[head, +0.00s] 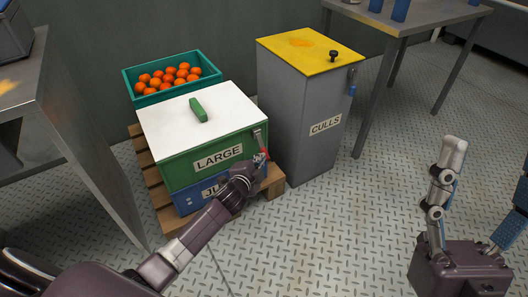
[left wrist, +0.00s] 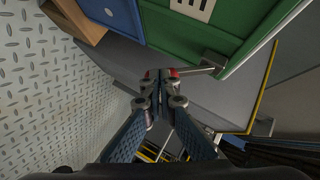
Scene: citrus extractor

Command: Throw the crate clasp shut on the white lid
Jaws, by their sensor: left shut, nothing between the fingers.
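The white lid (head: 200,118) with its green handle lies flat on the green crate (head: 185,170) labelled LARGE. The clasp (head: 257,138) is on the crate's front face near the right corner. It has a metal lever with a red end (head: 265,153) sticking out. In the left wrist view the metal lever (left wrist: 208,67) runs to the red end beside my fingertips. My left gripper (head: 259,165) is shut and empty, close by the red end; I cannot tell whether they touch. It also shows in the left wrist view (left wrist: 160,76). My right gripper (head: 488,165) is open, far right.
The green crate sits on a blue crate (head: 187,202) on a wooden pallet (head: 168,215). A teal crate of oranges (head: 208,62) stands behind. A grey CULLS bin (head: 295,125) with a yellow top stands close right of the clasp. Tables flank both sides; the front floor is clear.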

